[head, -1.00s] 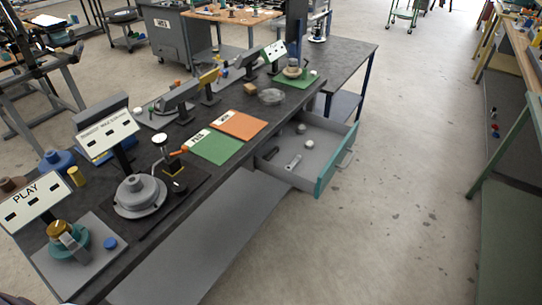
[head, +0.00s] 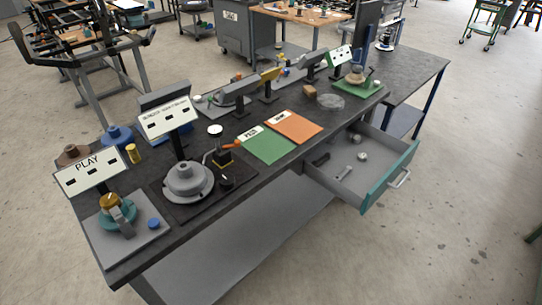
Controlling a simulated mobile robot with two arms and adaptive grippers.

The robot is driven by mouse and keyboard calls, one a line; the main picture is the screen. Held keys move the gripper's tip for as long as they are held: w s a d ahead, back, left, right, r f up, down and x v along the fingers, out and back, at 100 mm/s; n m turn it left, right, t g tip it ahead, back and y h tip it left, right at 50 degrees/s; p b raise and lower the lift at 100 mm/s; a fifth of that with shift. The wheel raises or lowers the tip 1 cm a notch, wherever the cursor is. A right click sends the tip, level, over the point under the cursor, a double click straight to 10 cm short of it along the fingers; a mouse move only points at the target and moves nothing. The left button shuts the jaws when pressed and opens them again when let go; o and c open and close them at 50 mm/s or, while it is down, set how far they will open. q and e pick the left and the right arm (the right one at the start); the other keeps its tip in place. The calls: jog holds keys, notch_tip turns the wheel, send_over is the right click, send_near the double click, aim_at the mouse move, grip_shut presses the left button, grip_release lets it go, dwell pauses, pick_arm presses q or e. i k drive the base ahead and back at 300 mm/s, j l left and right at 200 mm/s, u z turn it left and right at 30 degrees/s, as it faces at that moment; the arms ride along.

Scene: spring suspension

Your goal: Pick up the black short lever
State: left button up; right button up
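A small dark elongated piece (head: 321,158) lies in the open drawer, near its left inner wall. It may be the black short lever, but it is too small to tell for sure. A light grey lever-like piece (head: 344,172) lies to its right on the drawer floor, with small round pieces (head: 361,156) further back. The drawer (head: 375,188) has a teal front and is pulled out from the dark workbench. Neither of my grippers is in view.
The dark workbench (head: 120,262) carries a grey round fixture (head: 188,182), a green mat (head: 268,147), an orange mat (head: 294,128) and a PLAY sign (head: 90,172). A clear disc (head: 330,102) lies behind the drawer. The floor (head: 440,220) right of the drawer is free.

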aim_at(317, 164)
jog(key=i+l+u, duration=0.1)
jog(key=l+u, duration=0.3)
jog(key=l, duration=0.2)
jog(key=l+u, duration=0.4)
jog(key=l, duration=0.15)
jog(key=k+l+u, duration=0.1)
jog(key=l+u, duration=0.25)
jog(key=l, duration=0.25)
